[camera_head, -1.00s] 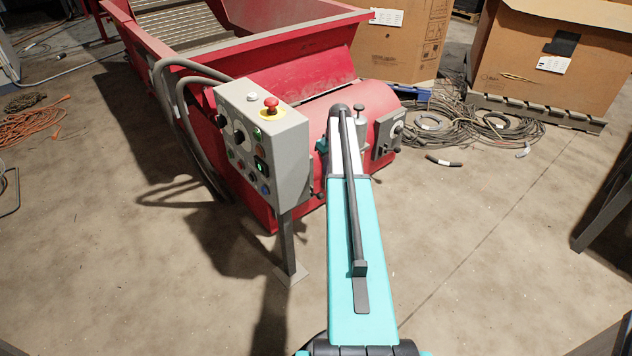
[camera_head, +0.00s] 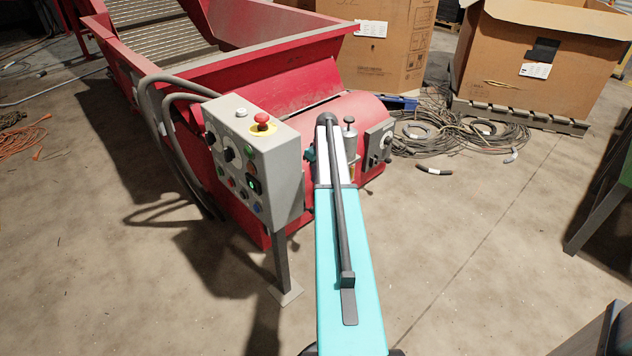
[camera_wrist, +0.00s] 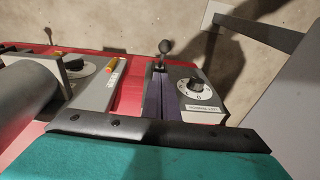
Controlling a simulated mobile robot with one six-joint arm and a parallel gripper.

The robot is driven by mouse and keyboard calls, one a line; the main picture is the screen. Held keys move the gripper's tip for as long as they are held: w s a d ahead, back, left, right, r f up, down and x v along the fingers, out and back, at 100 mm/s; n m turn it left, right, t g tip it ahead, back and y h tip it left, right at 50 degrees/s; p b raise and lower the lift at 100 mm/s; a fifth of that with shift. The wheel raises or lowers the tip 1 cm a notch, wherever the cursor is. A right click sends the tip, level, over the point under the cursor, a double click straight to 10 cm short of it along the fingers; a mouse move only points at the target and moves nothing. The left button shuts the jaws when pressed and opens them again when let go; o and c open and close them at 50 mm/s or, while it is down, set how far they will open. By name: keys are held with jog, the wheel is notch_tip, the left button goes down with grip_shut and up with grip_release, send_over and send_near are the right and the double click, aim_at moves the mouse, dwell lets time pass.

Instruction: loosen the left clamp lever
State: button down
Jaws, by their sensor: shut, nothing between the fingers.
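In the wrist view, a dark lever with a round ball knob (camera_wrist: 165,46) stands upright just beyond the tips of my gripper (camera_wrist: 161,70). The fingers look dark purple and are shut with nothing between them. They overlap the lower stem of the lever, so I cannot tell whether they touch it. In the head view my arm hides the gripper, and I cannot make out the left clamp lever for sure. A small dark lever end (camera_head: 365,191) shows at the lower edge of the red machine hood (camera_head: 262,95), right of my arm.
A grey control box (camera_head: 262,165) on a post stands left of my arm. A plate with a dial (camera_head: 380,145) and a grey cylinder (camera_head: 350,145) sit to its right. Cable coils (camera_head: 470,135) and cardboard boxes (camera_head: 535,60) lie beyond.

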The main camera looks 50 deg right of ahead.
jog(key=f+b, duration=0.1)
jog(key=f, duration=0.2)
jog(key=f+b, duration=0.1)
jog(key=f, duration=0.3)
jog(key=a+f, duration=0.1)
jog(key=f, duration=0.2)
jog(key=shift+w+f+b, duration=0.25)
jog(key=shift+w+b, duration=0.15)
jog(key=shift+s+a+f+b, duration=0.1)
jog(key=shift+s+f+b, duration=0.1)
jog(key=shift+f, duration=0.3)
jog(key=shift+s+a+f+b, duration=0.1)
jog(key=shift+s+f, duration=0.05)
jog(key=shift+f, duration=0.35)
